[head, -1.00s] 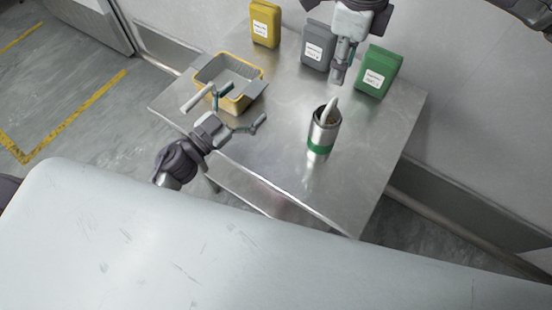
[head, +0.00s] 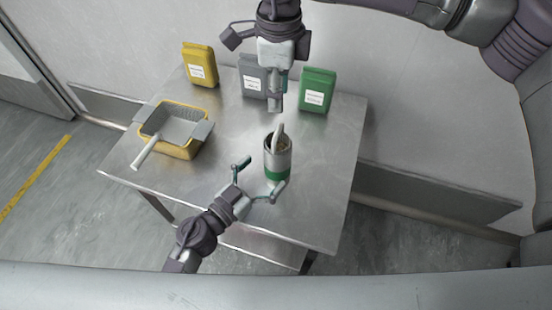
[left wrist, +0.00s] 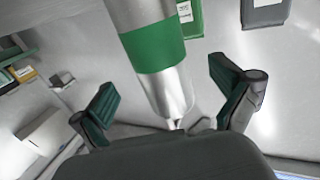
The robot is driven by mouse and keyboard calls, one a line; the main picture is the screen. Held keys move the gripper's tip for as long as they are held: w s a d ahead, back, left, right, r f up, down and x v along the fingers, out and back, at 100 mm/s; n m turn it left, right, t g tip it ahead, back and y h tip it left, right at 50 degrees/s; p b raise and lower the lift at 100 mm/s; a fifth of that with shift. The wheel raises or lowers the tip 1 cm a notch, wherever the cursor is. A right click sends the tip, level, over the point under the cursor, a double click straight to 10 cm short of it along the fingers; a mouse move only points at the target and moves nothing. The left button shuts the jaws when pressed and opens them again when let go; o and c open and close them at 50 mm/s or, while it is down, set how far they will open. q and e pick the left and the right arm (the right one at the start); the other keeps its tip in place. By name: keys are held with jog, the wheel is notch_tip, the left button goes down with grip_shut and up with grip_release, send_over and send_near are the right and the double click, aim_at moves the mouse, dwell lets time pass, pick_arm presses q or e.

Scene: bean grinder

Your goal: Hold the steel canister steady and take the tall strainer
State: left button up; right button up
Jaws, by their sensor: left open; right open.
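The steel canister (head: 278,160) with a green band stands upright on the metal table. In the left wrist view the canister (left wrist: 150,45) rises between the spread fingers, with gaps on both sides. A pale handle (head: 279,134) sticks up from its mouth, possibly the tall strainer's; the rest is hidden inside. My left gripper (head: 259,177) is open at the canister's front left side. My right gripper (head: 277,100) points down behind and above the canister, open and empty; its fingers overlap in the head view.
A yellow tub (head: 178,152) with a grey mesh basket and long handle sits at the table's left. Yellow (head: 200,66), grey (head: 252,78) and green (head: 317,90) bags stand along the back near the wall. The table's right side (head: 335,150) is clear.

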aim_at(278, 143)
pick_arm(q)
jog(key=shift+x, duration=2.6)
